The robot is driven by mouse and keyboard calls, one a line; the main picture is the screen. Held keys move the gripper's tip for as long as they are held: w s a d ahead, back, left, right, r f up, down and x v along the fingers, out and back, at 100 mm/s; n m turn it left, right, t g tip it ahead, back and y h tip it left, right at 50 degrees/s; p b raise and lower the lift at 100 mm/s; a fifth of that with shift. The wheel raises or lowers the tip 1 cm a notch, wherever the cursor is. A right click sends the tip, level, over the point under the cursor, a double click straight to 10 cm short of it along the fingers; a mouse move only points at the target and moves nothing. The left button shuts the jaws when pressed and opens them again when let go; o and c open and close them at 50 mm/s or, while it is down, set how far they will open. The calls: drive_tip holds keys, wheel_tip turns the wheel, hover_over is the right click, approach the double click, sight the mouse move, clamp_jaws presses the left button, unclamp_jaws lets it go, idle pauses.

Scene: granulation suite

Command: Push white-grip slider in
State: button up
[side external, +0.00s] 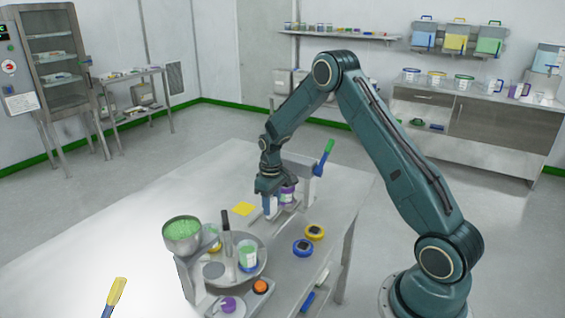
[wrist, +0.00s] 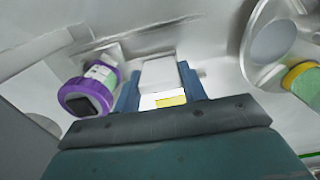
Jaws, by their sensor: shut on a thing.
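My gripper (side external: 269,211) is low over the table, beside a purple-banded jar (side external: 287,194). In the wrist view its two blue fingers (wrist: 159,90) stand on either side of a pale white block, which looks like the white grip of the slider (wrist: 158,72), and they are shut on it. The purple-capped jar (wrist: 90,95) lies just left of the left finger in the wrist view. In the side view the white grip is mostly hidden by the fingers, and I cannot tell how far the slider sticks out.
A stand with a green-and-blue handle (side external: 325,158) rises behind my gripper. A round tray with containers (side external: 212,270), a bowl of green granules (side external: 183,228), and blue and yellow rings (side external: 303,248) are nearby. The table's left is mostly clear.

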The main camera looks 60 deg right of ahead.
drive_tip(key=shift+d, duration=0.35)
drive_tip(key=o, duration=1.4)
drive_tip(key=shift+r, duration=0.2)
wheel_tip(320, 180, up, 14)
drive_tip(key=shift+f, duration=0.25)
drive_tip(key=shift+c, duration=0.3)
